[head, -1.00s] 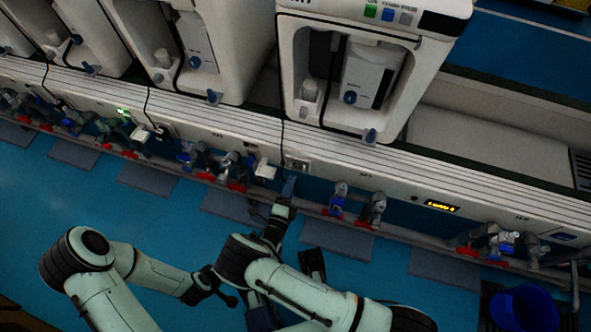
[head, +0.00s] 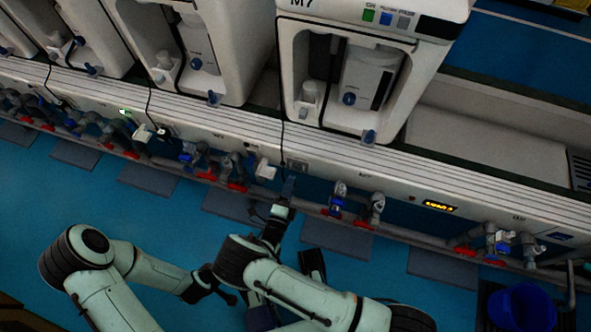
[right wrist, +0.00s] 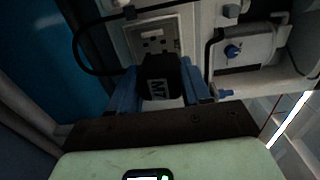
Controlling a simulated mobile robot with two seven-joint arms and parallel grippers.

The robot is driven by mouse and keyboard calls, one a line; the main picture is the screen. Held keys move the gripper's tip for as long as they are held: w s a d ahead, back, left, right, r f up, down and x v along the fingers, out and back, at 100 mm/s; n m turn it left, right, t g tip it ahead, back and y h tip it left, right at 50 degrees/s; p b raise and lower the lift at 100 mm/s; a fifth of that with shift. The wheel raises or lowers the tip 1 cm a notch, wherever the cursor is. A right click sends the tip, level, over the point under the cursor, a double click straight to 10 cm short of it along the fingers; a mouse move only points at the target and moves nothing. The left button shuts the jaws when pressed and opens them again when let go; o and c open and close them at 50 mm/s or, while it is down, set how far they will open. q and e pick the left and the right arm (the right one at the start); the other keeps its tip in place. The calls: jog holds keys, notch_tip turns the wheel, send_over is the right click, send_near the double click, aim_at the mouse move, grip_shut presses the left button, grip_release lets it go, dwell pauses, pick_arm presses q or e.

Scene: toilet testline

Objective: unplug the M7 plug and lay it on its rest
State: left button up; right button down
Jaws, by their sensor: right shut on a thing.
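The M7 plug (right wrist: 163,80) is a black block with a white M7 label, in the middle of the right wrist view. My right gripper (right wrist: 160,84) is shut on it, with a blue finger on either side. Openings of the grey socket plate (right wrist: 155,42) show just above the plug; I cannot tell whether the plug still touches it. In the head view my right gripper (head: 288,188) is just below the socket plate (head: 297,166), and the plug is too small to make out. My left gripper (head: 228,297) is low in the head view, away from the panel; its jaws are unclear. I cannot identify the plug's rest for certain.
A white bracket (head: 264,170) juts from the panel left of the socket. A black cable (right wrist: 78,50) loops at the left in the right wrist view. The M7 machine (head: 370,75) stands above. Valves (head: 375,207) line the pipe. A blue bucket (head: 525,308) is lower right.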

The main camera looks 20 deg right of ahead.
jog(key=shift+r+p, duration=1.35)
jog(key=shift+r, duration=0.8)
jog(key=shift+w+d, duration=0.1)
jog(key=shift+b+x, duration=0.65)
jog(key=shift+x, duration=1.85)
jog(key=shift+w+a+f+b, duration=0.1)
jog(key=shift+w+a+b, duration=0.75)
jog(key=shift+a, duration=0.3)
jog(key=shift+w+a+r+b, duration=0.1)
jog(key=shift+w+a+b, duration=0.7)
jog(key=shift+a, duration=0.35)
jog(key=shift+w+a+f+b, duration=0.1)
jog(key=shift+w+a+b, duration=0.7)
jog(key=shift+a, duration=0.4)
jog(key=shift+w+a+b, duration=0.3)
jog(key=shift+a+b, duration=0.2)
jog(key=shift+a, duration=0.1)
